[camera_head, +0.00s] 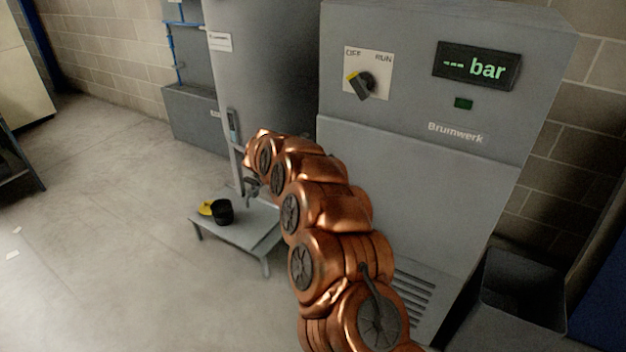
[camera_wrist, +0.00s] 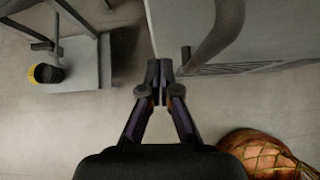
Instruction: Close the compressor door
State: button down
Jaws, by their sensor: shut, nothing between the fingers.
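The grey compressor cabinet (camera_head: 425,75) marked Brumwerk stands at the right in the head view, with an OFF/RUN knob and a lit bar display. Its lower front panel (camera_head: 420,175), which looks like the door, has vent slots near the floor; my arm covers part of it. I cannot tell if it stands ajar. My gripper is shut and empty, pointing toward the panel's lower edge. Contact is not clear.
A low grey table (camera_head: 258,222) with a black cup (camera_head: 222,211) and a yellow item stands left of the compressor. A tall grey vessel (camera_head: 265,70) is behind it. A dark open bin (camera_head: 515,300) is at the lower right.

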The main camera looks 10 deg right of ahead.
jog(key=b+v, duration=0.2)
jog(key=v, duration=0.7)
jog(key=w+a+r+n+t+y+p, duration=0.1)
jog(key=w+a+r+n+t+y, duration=0.2)
jog(key=r+n, duration=0.5)
jog(key=w+a+r+n+t+y+p, duration=0.1)
jog(key=a+r+n+t+y, duration=0.25)
jog(key=r, duration=0.85)
jog(key=s+a+r+n+y+p, duration=0.1)
jog(key=s+a+r+n+y, duration=0.5)
jog(key=s+r+n, duration=0.45)
jog(key=s+d+f+n+g+p, duration=0.1)
jog(key=s+f+n+g, duration=0.3)
jog(key=s+f+n, duration=0.5)
jog(key=s+d+f+n+g+p, duration=0.1)
jog(key=s+f+n+g, duration=0.15)
jog(key=s+n, duration=0.7)
jog(key=s+d+f+n+g+h, duration=0.1)
jog(key=s+d+f+g+h, duration=0.1)
jog(key=s+d, duration=0.4)
jog(key=s+d+f+n+g+h+p, duration=0.1)
jog(key=s+d, duration=0.6)
jog(key=s, duration=0.7)
jog(key=s+d+f+n+g+h+p, duration=0.1)
jog(key=s+d+f+g, duration=0.4)
jog(key=s, duration=0.5)
notch_tip(320, 180, down, 2)
jog(key=shift+s+d+f+n+h, duration=0.1)
jog(key=shift+s+d+n+h, duration=0.25)
jog(key=shift+d+h, duration=0.8)
